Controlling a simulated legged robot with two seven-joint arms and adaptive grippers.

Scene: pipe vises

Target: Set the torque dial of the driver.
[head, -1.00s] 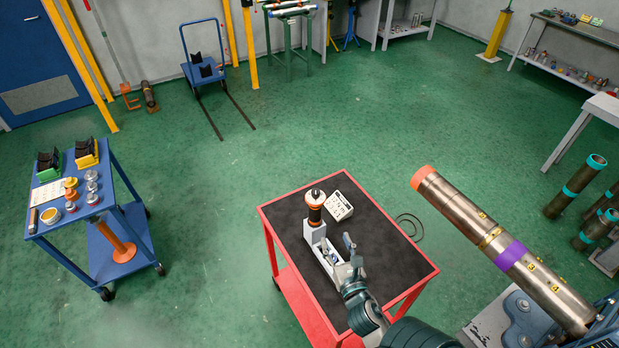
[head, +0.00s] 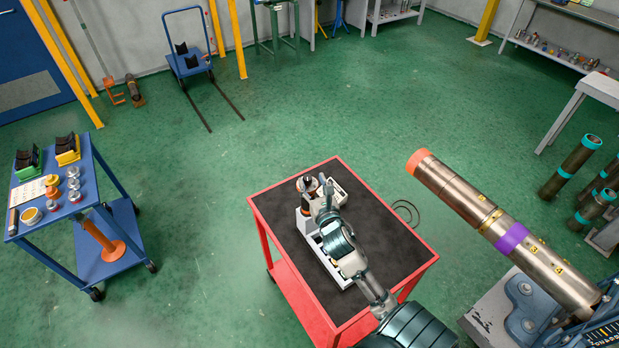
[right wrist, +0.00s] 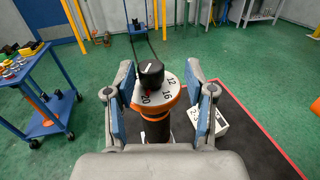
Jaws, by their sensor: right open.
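The driver stands upright in its holder on the red cart. The numbers 12, 16 and 20 are readable on the ring. My right gripper (right wrist: 165,88) is open, with one finger on each side of the knob and gaps between. My left gripper is not in view.
The red cart (head: 395,262) has a black top with free room on its right. A white box with markings (right wrist: 208,120) sits beside the driver. A large pipe with an orange end (head: 470,205) lies right of the cart. A blue cart (head: 108,175) stands at left.

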